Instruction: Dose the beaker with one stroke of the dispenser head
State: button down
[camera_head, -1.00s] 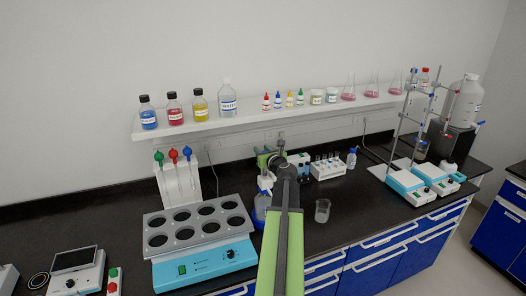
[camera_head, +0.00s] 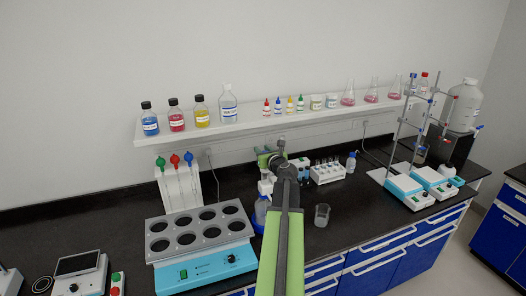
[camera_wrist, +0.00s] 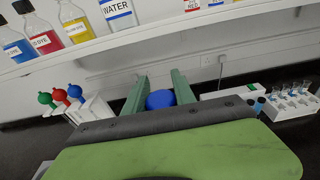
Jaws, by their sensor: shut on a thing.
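The beaker (camera_head: 322,215) is a small clear glass standing upright on the black bench, right of my arm. The dispenser bottle (camera_head: 261,208) has a blue body and stands left of my arm, partly hidden by it. In the wrist view the rounded blue dispenser head (camera_wrist: 160,99) sits between the two green fingers of my gripper (camera_wrist: 158,90), which are shut on it. In the head view my gripper (camera_head: 268,155) is above the bottle, mostly hidden by my wrist. The beaker is apart from the bottle and gripper.
A heating block (camera_head: 200,235) with several wells is at left, and a pipette stand (camera_head: 178,187) is behind it. A tube rack (camera_head: 327,172) is behind the beaker. A shelf (camera_head: 270,124) with bottles and flasks runs along the wall. Bench right of the beaker is clear.

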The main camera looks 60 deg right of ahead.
jog(key=shift+r, duration=0.35)
jog(key=shift+f+b, duration=2.25)
jog(key=shift+f, duration=0.25)
jog(key=c, duration=0.9)
grip_release()
jog(key=shift+c, duration=0.2)
